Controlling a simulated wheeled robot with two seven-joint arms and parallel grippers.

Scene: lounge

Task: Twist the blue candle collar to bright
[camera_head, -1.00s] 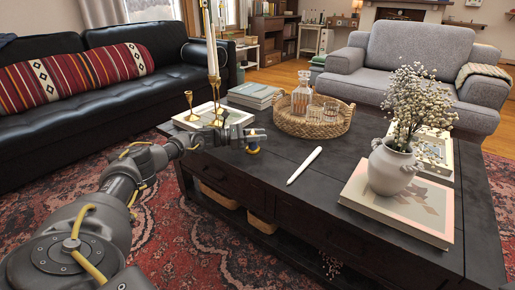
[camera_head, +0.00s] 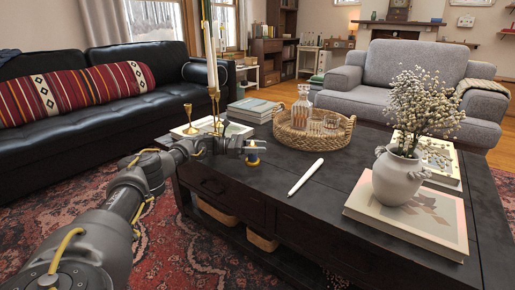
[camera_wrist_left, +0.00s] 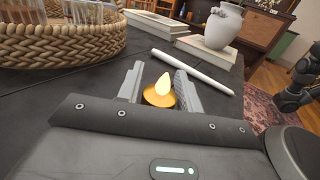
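A candle (camera_wrist_left: 160,93) with a pale flame-shaped tip on a round orange-gold top lies between the fingers of my left gripper (camera_wrist_left: 160,84) in the left wrist view. The two grey fingers stand apart on either side of it; whether they press on it is unclear. No blue collar shows in either view; the candle's lower part is hidden by the gripper. In the head view my left gripper (camera_head: 256,149) is over the near left part of the dark coffee table (camera_head: 270,180), with yellow-gold bits at its end.
A wicker tray (camera_head: 342,141) with a decanter stands behind the gripper. Tall candles in brass holders (camera_head: 216,101) and books (camera_head: 254,108) stand at its left. A white pen-like stick (camera_head: 305,178) lies to the right, before a vase (camera_head: 399,178) on a book.

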